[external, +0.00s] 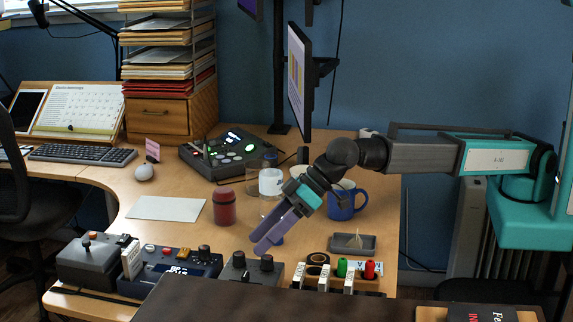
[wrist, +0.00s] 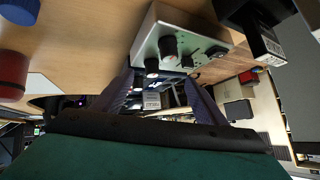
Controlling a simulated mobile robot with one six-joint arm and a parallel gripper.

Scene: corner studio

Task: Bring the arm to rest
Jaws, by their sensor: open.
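My arm reaches in from the right in the external view, and its wrist angles down to the left over the desk. My gripper (external: 262,238) points down at the front part of the desk, with its purple-grey fingers above and behind the row of control boxes. The jaws are open. In the wrist view, the two fingers of my gripper (wrist: 163,82) stand apart on either side of a pale box with black knobs (wrist: 148,40). I see nothing held between them. How far the fingertips are from the box is hard to tell.
A blue mug (external: 345,203) stands close to my wrist. A red jar (external: 223,208) and a clear bottle (external: 270,180) stand left of and behind the gripper. A grey tray (external: 352,246) lies to the right. A monitor (external: 299,80) rises behind. The sheet of paper (external: 166,208) lies flat.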

